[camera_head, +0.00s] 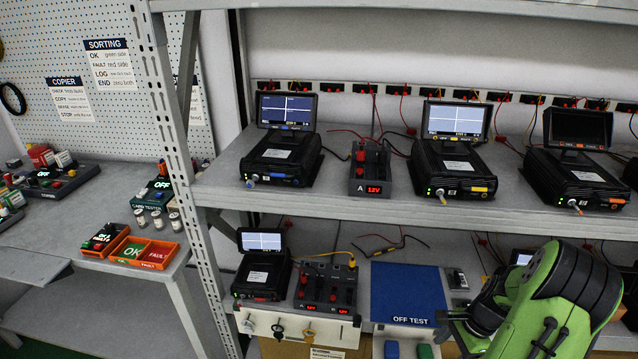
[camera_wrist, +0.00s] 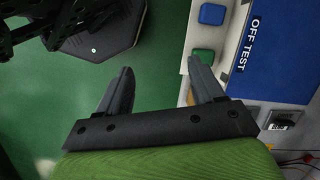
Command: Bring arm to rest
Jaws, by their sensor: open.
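My green and black arm reaches in from the lower right of the head view, in front of the lower shelf. My gripper (camera_wrist: 158,88) shows in the wrist view with its two dark fingers spread apart and nothing between them. It hangs over the green floor at the shelf's front edge. The right finger overlaps the white ledge that carries a blue block (camera_wrist: 212,14) and a green block (camera_wrist: 203,56). In the head view the fingertips are hard to make out beside the arm.
The blue OFF TEST mat (camera_head: 408,290) lies on the lower shelf close to my arm. Several black units with screens (camera_head: 456,150) stand on the upper shelf. A side table at left holds an orange OK/FAULT tray (camera_head: 143,252). Open green floor (camera_wrist: 60,100) lies left of the gripper.

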